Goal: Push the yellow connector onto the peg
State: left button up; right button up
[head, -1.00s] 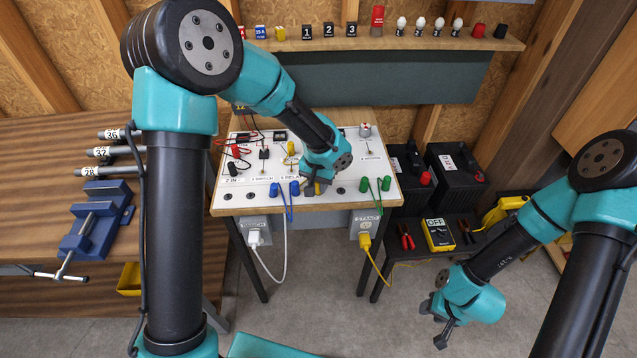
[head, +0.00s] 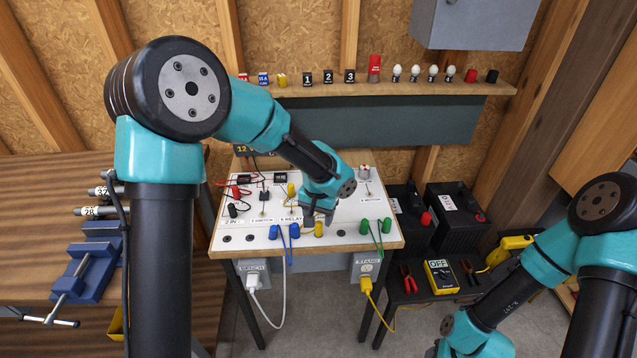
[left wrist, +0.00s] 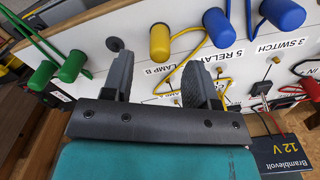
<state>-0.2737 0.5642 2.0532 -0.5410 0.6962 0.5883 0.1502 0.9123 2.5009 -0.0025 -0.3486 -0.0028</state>
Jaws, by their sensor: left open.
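A yellow connector (head: 318,228) sits in the front row of the white board, right of the two blue connectors. In the left wrist view the yellow connector (left wrist: 160,42) stands beyond my fingers with a yellow wire leading from it. My left gripper (head: 317,213) is open over the board, just behind the connector. In the left wrist view its two fingers (left wrist: 165,80) are apart with nothing gripped between them. The peg under the connector is hidden, and I cannot tell how fully it is seated. My right gripper's fingers are below the head picture.
Two blue connectors (head: 284,231) stand left of the yellow one and two green connectors (head: 376,226) right of it, with looping wires. A bare dark peg (head: 341,233) lies between yellow and green. A second yellow plug (head: 291,190) stands farther back.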

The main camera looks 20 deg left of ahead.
aim_at(319, 223)
pick_arm(q)
notch_tip(319, 223, up, 13)
dwell(0.3)
jog(key=shift+f, duration=0.1)
dwell(0.4)
notch_tip(319, 223, down, 16)
dwell(0.8)
